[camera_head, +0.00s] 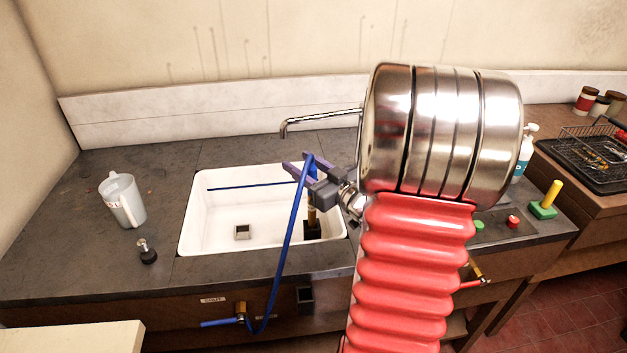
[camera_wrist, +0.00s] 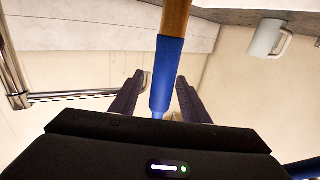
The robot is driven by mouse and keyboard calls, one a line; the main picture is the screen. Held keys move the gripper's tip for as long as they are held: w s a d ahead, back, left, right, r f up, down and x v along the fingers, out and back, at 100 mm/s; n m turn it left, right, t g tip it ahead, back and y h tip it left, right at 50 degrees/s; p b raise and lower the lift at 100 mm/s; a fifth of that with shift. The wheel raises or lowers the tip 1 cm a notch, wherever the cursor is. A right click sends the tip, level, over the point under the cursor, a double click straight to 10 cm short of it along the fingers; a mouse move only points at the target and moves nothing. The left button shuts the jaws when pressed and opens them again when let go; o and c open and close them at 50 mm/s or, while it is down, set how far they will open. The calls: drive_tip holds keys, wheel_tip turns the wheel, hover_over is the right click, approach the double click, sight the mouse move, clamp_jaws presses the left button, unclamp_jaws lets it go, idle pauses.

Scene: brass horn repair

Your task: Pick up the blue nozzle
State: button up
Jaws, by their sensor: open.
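The blue nozzle (camera_wrist: 167,75) has a blue sleeve and a brown-gold tube. In the wrist view it lies between the two fingers, with gaps on both sides. In the head view the nozzle (camera_head: 311,168) is above the right part of the white sink, at my gripper (camera_head: 298,165), with its tube pointing down. My gripper (camera_wrist: 160,76) has dark purple fingers and is open around the nozzle, not closed on it. A blue hose (camera_head: 292,225) arches from the nozzle down over the sink's front edge. The tube's lower end is near a dark block (camera_head: 312,231).
The white sink (camera_head: 190,225) is set in a dark counter. A metal faucet (camera_head: 320,117) reaches over its back. A white mug (camera_head: 123,200) and a small black-based stopper (camera_head: 147,252) stand left of the sink. The far left counter is clear.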

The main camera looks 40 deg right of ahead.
clamp_jaws()
idle(0.3)
wheel_tip(320, 180, up, 10)
idle(0.9)
idle(0.5)
